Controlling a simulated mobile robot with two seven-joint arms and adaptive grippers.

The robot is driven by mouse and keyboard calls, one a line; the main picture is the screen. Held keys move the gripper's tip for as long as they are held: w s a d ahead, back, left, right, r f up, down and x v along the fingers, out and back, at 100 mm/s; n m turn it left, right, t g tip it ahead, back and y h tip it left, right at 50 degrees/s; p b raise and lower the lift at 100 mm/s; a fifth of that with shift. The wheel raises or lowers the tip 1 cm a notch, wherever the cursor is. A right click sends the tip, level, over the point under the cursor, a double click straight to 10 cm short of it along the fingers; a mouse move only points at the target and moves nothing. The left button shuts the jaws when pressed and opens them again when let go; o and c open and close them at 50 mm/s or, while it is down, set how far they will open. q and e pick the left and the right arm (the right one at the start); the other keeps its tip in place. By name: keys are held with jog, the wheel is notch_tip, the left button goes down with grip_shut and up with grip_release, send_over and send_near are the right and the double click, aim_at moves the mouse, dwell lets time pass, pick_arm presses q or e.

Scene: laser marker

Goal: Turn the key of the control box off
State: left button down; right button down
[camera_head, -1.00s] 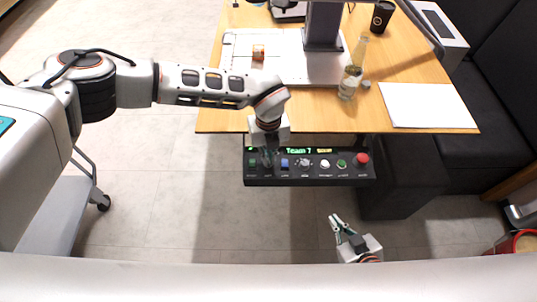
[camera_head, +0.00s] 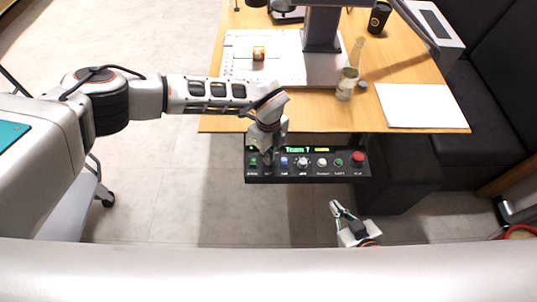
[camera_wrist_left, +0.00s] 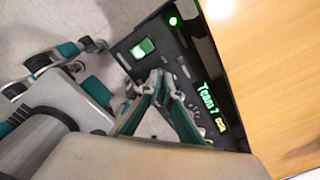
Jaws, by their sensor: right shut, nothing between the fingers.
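The control box (camera_head: 308,178) is a black panel below the front edge of the table, with a lit "Team 7" display and a row of switches and buttons. It fills the middle of the left wrist view (camera_wrist_left: 122,48). My left gripper (camera_head: 267,161) is at its left part, between the green switch (camera_head: 252,161) and the blue button (camera_head: 284,162). In the left wrist view the fingertips (camera_wrist_left: 160,78) come close together near the panel, beside the green switch (camera_wrist_left: 144,48). The key is not clearly seen; the fingers may hide it. My right gripper (camera_head: 335,206) is shut and empty, below the box.
The wooden table (camera_head: 400,75) stands above and behind the box. It bears a bottle (camera_head: 346,86), a white sheet (camera_head: 425,106), a dark cup (camera_head: 379,17) and a machine column (camera_head: 322,28). A black bench (camera_head: 480,125) is at the right. The floor in front is clear.

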dwell(0.3)
pick_arm(q)
jog(key=c, duration=2.2)
grip_release()
jog(key=shift+c, duration=0.2)
notch_tip(320, 180, up, 12)
